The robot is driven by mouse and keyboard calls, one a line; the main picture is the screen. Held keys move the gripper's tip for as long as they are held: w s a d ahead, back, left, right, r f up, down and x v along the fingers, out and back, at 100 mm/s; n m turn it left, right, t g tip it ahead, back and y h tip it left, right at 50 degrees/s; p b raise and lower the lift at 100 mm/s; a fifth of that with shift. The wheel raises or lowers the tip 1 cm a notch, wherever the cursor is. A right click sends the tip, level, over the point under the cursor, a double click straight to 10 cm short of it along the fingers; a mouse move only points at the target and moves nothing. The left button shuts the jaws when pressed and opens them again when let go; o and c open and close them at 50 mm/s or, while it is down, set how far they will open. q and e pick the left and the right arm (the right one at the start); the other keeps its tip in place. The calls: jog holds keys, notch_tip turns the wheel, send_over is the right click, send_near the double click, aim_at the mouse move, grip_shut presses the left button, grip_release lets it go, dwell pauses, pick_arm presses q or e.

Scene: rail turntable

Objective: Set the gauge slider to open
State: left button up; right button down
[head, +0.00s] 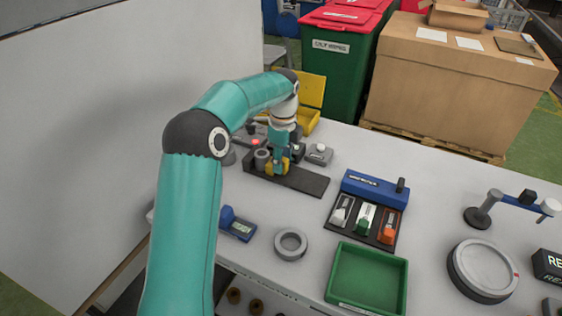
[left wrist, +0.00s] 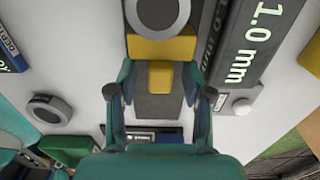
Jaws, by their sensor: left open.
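The yellow slider (head: 269,167) sits on a dark rail (head: 308,181) at the back of the white table. In the left wrist view the yellow slider (left wrist: 160,76) shows a square tab, with a grey ring (left wrist: 157,10) beyond it. My left gripper (head: 278,163) is down over the rail at the slider. In the left wrist view my left gripper (left wrist: 160,85) is open, one finger on each side of the tab; contact cannot be told. A dark panel (left wrist: 235,40) reading "1.0 mm" lies right of the rail. My right gripper is not in view.
A blue block (head: 375,190) and black tray with several tools stand right of the rail. A grey ring (head: 291,244), green tray (head: 338,262) and round grey disc (head: 482,268) are nearer. A small blue device (head: 237,226) is left. A white wall stands close on the left.

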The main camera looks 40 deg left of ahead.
pick_arm(q)
jog(key=shift+f, duration=0.35)
grip_shut()
jog(key=shift+d, duration=0.1)
